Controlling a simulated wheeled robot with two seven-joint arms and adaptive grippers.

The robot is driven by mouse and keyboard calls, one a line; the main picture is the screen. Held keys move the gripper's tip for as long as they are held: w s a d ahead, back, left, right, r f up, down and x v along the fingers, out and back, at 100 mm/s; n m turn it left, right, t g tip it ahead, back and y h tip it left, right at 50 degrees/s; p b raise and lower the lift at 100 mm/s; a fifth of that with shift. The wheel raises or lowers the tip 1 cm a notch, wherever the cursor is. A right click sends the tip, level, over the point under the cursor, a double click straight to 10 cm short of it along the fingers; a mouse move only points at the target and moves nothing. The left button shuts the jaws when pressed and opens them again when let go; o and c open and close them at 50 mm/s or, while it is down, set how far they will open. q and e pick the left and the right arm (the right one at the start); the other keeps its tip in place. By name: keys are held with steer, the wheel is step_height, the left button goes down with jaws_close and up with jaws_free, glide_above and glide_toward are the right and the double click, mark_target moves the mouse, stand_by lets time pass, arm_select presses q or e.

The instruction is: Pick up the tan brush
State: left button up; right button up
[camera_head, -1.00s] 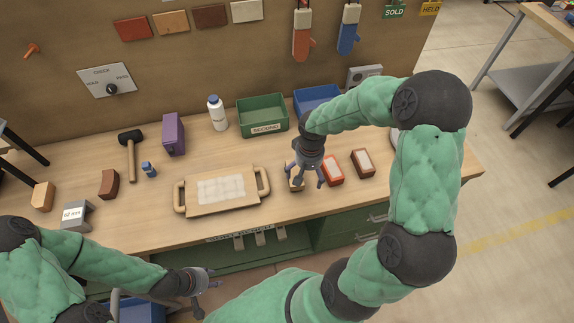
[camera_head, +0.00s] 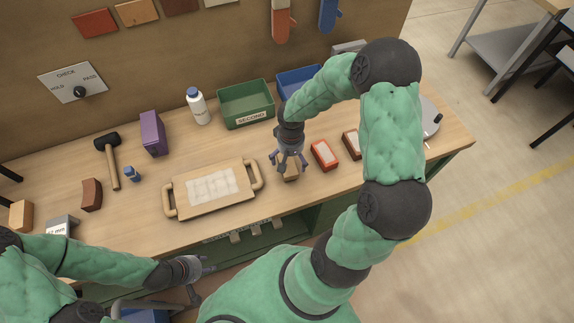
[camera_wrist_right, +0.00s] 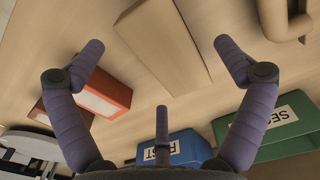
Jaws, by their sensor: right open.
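A tan block-shaped thing, seemingly the tan brush (camera_head: 291,174), lies on the workbench right of the wooden tray, mostly hidden under my right gripper in the head view. In the right wrist view the tan brush (camera_wrist_right: 163,43) lies lengthwise between the spread fingers; no bristles show. My right gripper (camera_head: 290,167) is open above it, pointing down. The fingertips (camera_wrist_right: 160,46) stand on either side of it with gaps. My left gripper (camera_head: 197,270) hangs in front of the bench's front edge, away from the brush; its jaw opening is unclear.
A red block with a pale top (camera_head: 323,155) and a dark brown one (camera_head: 351,144) lie just right of the brush. The handled tray (camera_head: 190,204) is left of it. Green (camera_head: 247,119) and blue (camera_head: 284,85) bins stand behind. Bench surface (camera_head: 215,150) is clear behind the tray.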

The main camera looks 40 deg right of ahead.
mark_target(291, 163)
step_height(291, 163, down, 4)
steer(key=shift+s+r+b, duration=0.1)
steer(key=shift+b, duration=0.2)
steer(key=c, duration=1.3)
steer(key=shift+r, duration=0.1)
